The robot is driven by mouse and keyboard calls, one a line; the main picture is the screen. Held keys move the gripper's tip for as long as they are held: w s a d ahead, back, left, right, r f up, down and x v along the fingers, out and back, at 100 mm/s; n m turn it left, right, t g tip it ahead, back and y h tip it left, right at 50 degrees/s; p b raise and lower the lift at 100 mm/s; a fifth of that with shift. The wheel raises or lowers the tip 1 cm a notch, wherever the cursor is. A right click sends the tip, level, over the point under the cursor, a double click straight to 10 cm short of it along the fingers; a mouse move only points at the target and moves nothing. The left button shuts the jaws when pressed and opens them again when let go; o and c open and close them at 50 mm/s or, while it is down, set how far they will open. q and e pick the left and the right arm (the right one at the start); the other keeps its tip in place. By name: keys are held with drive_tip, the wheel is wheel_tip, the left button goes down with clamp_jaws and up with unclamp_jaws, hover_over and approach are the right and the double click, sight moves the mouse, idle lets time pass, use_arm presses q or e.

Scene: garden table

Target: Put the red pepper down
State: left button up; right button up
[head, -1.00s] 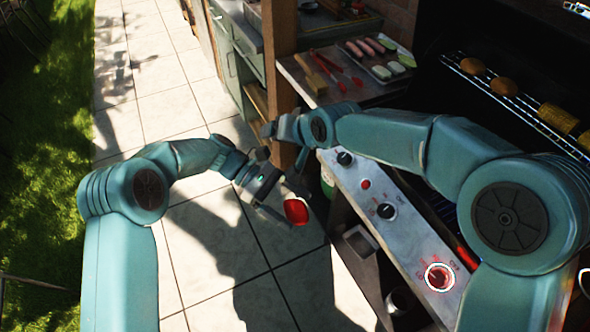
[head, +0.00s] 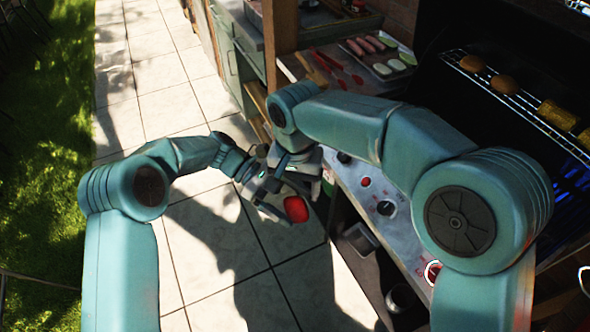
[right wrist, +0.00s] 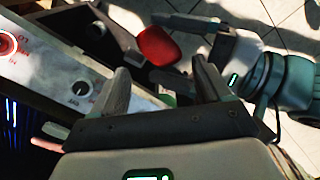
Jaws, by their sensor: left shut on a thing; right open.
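The red pepper (head: 296,209) is held at the tip of my left gripper (head: 283,205), above the paved floor in the head view. It also shows in the right wrist view (right wrist: 157,47), at the upper middle, beside the grey jaws of my left gripper (right wrist: 192,24). My right gripper (head: 308,180) is close to my left gripper and partly overlaps it in the head view. In the right wrist view, the fingers of my right gripper (right wrist: 160,84) are apart with nothing between them, and the pepper lies beyond them.
The grill's control panel (head: 372,207) with knobs is close to the right of my grippers. A side shelf behind holds a tray (head: 385,66) of sausages and pale pieces. Food lies on the grill rack (head: 520,97). Paving (head: 215,235) below is open.

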sight(295, 208)
wheel_tip(295, 208, down, 6)
drive_tip(key=shift+f, duration=0.2)
use_arm(q)
drive_tip(key=shift+w, duration=0.1)
use_arm(e)
drive_tip(key=shift+w+f, duration=0.15)
drive_tip(key=shift+f, duration=0.05)
drive_tip(key=shift+c, duration=0.2)
drive_tip(key=c, duration=0.6)
use_arm(q)
drive_tip(key=o, duration=0.9)
use_arm(e)
drive_tip(key=shift+c, duration=0.7)
use_arm(q)
drive_tip(key=shift+o, duration=1.2)
use_arm(e)
drive_tip(key=c, duration=0.4)
